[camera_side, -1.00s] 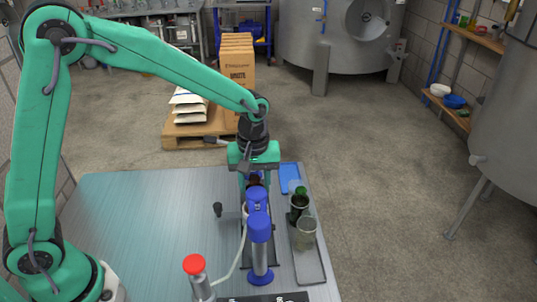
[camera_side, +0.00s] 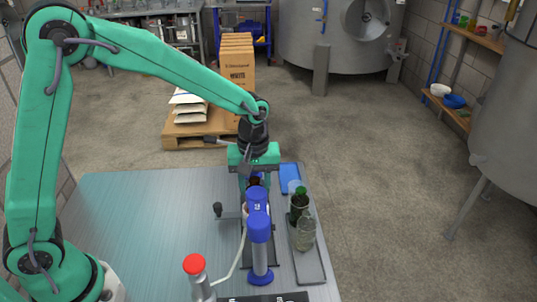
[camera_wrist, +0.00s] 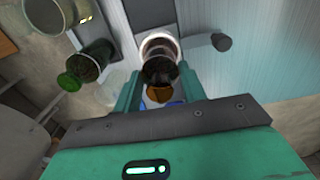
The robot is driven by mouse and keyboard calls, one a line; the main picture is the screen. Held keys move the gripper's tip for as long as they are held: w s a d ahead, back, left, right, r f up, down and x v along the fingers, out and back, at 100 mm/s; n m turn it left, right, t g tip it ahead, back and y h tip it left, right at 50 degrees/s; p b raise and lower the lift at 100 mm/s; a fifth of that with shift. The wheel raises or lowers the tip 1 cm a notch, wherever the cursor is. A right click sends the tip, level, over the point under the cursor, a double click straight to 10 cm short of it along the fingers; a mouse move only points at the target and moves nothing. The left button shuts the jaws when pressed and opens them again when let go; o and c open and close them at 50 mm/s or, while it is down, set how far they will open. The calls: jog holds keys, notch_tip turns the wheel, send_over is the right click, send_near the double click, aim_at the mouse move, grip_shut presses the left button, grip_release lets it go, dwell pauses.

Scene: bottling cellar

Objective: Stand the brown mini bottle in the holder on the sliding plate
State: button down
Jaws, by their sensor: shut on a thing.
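My gripper (camera_wrist: 160,90) is shut on the brown mini bottle (camera_wrist: 158,93), which sits between the two jaws. The bottle's dark upper part (camera_wrist: 160,70) overlaps the near rim of the holder (camera_wrist: 160,38), a pale round cup, in the wrist view. I cannot tell whether its base is inside the holder. In the side view my gripper (camera_side: 254,172) points down, with a little of the bottle showing below. The blue column hides most of the holder there. The sliding plate's dark knob (camera_side: 217,209) sticks out to the left; it also shows in the wrist view (camera_wrist: 221,42).
The blue column (camera_side: 260,235) stands just in front of the holder. A grey tray (camera_side: 311,268) at the right holds a green bottle (camera_side: 299,206) and a clear bottle (camera_side: 306,232). A red-topped post (camera_side: 195,266) stands near the front. The table's left part is clear.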

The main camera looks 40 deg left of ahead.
jog(key=shift+f, duration=0.15)
jog(key=shift+c, duration=1.3)
grip_release()
jog(key=shift+r, duration=3)
jog(key=shift+a+r, duration=0.1)
